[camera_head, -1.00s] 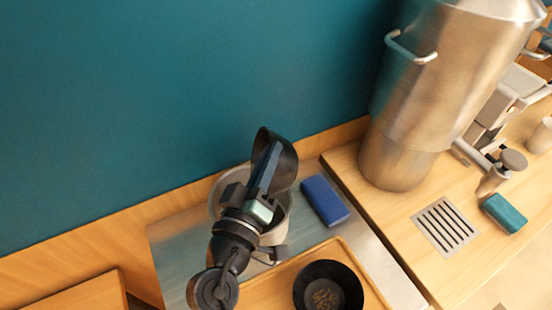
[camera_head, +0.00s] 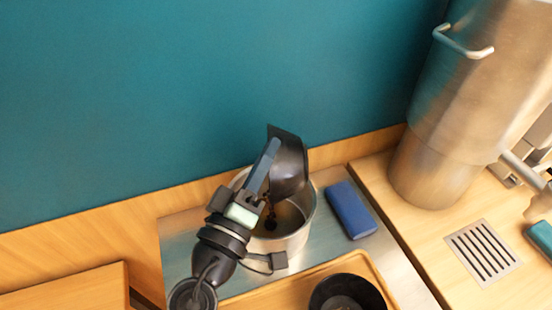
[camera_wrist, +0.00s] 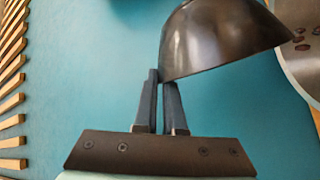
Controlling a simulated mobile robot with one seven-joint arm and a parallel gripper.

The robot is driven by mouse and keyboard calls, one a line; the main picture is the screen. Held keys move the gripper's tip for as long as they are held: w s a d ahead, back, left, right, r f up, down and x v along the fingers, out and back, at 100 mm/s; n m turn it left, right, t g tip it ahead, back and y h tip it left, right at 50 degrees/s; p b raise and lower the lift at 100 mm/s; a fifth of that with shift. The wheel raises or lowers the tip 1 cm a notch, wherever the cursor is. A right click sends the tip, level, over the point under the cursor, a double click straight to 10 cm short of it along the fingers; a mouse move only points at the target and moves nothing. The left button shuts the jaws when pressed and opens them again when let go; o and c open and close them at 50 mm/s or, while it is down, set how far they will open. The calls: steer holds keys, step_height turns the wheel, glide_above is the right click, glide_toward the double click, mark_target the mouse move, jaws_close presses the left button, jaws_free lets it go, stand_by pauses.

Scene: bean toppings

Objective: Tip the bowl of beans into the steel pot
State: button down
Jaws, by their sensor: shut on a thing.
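My gripper (camera_head: 265,162) is shut on the rim of a black bowl (camera_head: 290,168), seen also in the wrist view (camera_wrist: 222,38). The bowl is tipped steeply on its side above the steel pot (camera_head: 288,246), its opening not facing the head camera. Dark beans (camera_head: 270,217) show below the bowl, at the pot's mouth. In the wrist view, several dark red-brown beans (camera_wrist: 302,46) show inside the pot (camera_wrist: 301,75) at the right edge. How many beans are left in the bowl is hidden. My gripper's fingers (camera_wrist: 160,80) meet at the bowl's edge in the wrist view.
A second black bowl (camera_head: 347,294) stands on a wooden tray (camera_head: 284,294) in front of the pot. A blue block (camera_head: 351,210) lies right of the pot. A tall steel container (camera_head: 455,115) stands further right, near a drain grate (camera_head: 483,250). The teal wall is close behind.

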steer(key=shift+a+f+n+t+b, duration=0.15)
steer(key=shift+a+n+t+b, duration=0.1)
steer(key=shift+a+n+b, duration=0.4)
steer(key=shift+a+f+n+t+b, duration=0.15)
steer(key=shift+a+n+t+b, duration=0.1)
steer(key=shift+a+n+b, duration=0.35)
stand_by(0.8)
steer(key=d+r+m+g+y+p, duration=0.1)
steer(key=d+r+m+g+p, duration=0.1)
steer(key=d+m+p, duration=0.4)
steer(key=d+r+m+g+p, duration=0.2)
steer(key=d+m+g+p, duration=0.15)
steer(key=d+p, duration=0.4)
steer(key=w+d+f+m+g+y+p, duration=0.1)
steer(key=d+f+m+y+p, duration=0.3)
steer(key=m+p, duration=0.3)
steer(key=shift+d+f+y+p, duration=0.4)
steer(key=shift+d+f+p, duration=0.15)
steer(key=shift+p, duration=0.2)
